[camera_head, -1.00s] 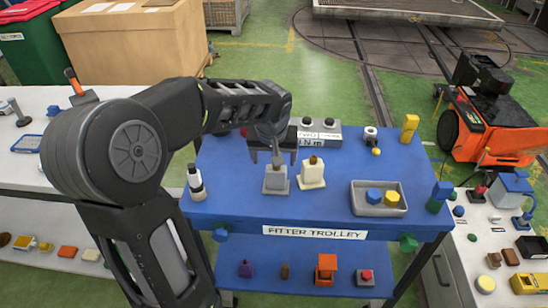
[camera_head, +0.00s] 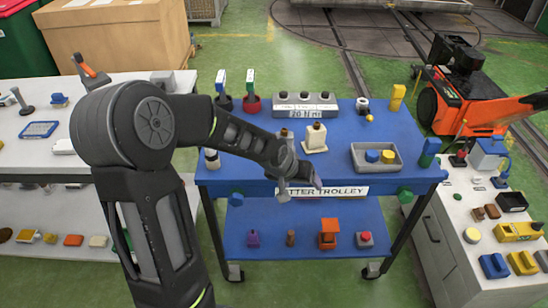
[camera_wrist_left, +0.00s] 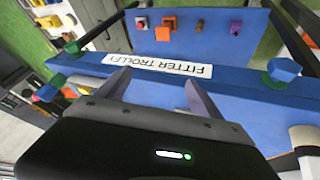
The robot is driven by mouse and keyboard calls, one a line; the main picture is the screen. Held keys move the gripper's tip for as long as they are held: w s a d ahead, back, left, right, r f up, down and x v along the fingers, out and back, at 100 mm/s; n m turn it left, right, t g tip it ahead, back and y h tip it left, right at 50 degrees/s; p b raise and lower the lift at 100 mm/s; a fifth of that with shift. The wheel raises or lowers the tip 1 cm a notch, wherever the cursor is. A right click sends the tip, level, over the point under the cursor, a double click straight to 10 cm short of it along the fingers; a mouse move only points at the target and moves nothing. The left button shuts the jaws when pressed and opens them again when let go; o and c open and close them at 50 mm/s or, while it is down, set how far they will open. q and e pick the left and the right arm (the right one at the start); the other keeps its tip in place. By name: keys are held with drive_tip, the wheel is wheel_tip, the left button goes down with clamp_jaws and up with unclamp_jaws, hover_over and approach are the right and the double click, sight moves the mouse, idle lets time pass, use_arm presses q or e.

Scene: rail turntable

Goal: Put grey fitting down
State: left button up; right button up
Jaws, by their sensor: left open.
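The grey fitting is mostly hidden behind my left arm in the head view; what seems to be its top (camera_head: 284,133) shows on the blue trolley top (camera_head: 345,178), just left of the cream fitting (camera_head: 316,139). The cream fitting stands upright. My left gripper (camera_head: 300,189) is at the trolley's front edge, by the FITTER TROLLEY label (camera_head: 340,191). Its fingers are apart, with nothing between them, as the left wrist view also shows (camera_wrist_left: 158,90). My right gripper is not in view.
A grey tray (camera_head: 395,165) with a blue and a yellow piece sits at the right. A grey box with several knobs (camera_head: 304,105) stands at the back. The lower shelf (camera_head: 272,225) holds small coloured items. A side bench (camera_head: 455,245) stands at the right.

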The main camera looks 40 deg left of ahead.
use_arm(q)
drive_tip(key=s+d+f+h, duration=0.2)
drive_tip(key=d+f, duration=0.6)
drive_tip(key=f, duration=0.1)
drive_tip(key=s+d+f+m+g, duration=0.1)
drive_tip(key=s+d+f+g, duration=0.1)
drive_tip(key=s+d+f, duration=0.6)
drive_tip(key=s+d+f+m+g+h, duration=0.1)
drive_tip(key=s+d+f+g, duration=0.2)
drive_tip(key=s+d+f, duration=0.4)
drive_tip(key=s+d, duration=0.1)
drive_tip(key=s, duration=0.6)
drive_tip(key=shift+s+d+f+g, duration=0.25)
drive_tip(key=shift+f+g, duration=0.05)
drive_tip(key=shift+f, duration=0.1)
drive_tip(key=shift+c, duration=0.6)
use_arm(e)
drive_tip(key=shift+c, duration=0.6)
